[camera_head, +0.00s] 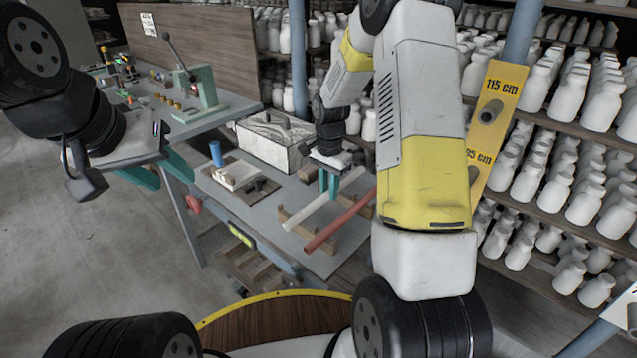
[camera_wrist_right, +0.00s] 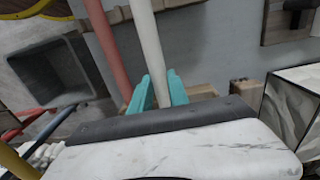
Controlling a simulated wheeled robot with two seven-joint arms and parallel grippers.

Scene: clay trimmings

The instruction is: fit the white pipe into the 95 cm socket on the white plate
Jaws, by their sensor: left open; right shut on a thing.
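The white pipe (camera_head: 312,213) lies level at the wooden rests on the grey bench. I cannot tell whether it touches them. My right gripper (camera_head: 328,184) points down and is shut on the pipe, away from its near end. The right wrist view shows the pipe (camera_wrist_right: 149,45) between the teal fingers (camera_wrist_right: 158,92). My left gripper (camera_head: 160,171) is open and empty, off the bench's left side. A white plate (camera_head: 628,299) shows only in part at the right edge. I cannot make out its 95 cm socket.
A red pipe (camera_head: 337,225) lies beside the white one. A yellow plate (camera_head: 497,92) with 115 cm and 95 cm labels is on a slanted post, partly behind my right arm. A marbled box (camera_head: 270,145) stands on the bench. Shelves of white bottles (camera_head: 532,180) fill the right.

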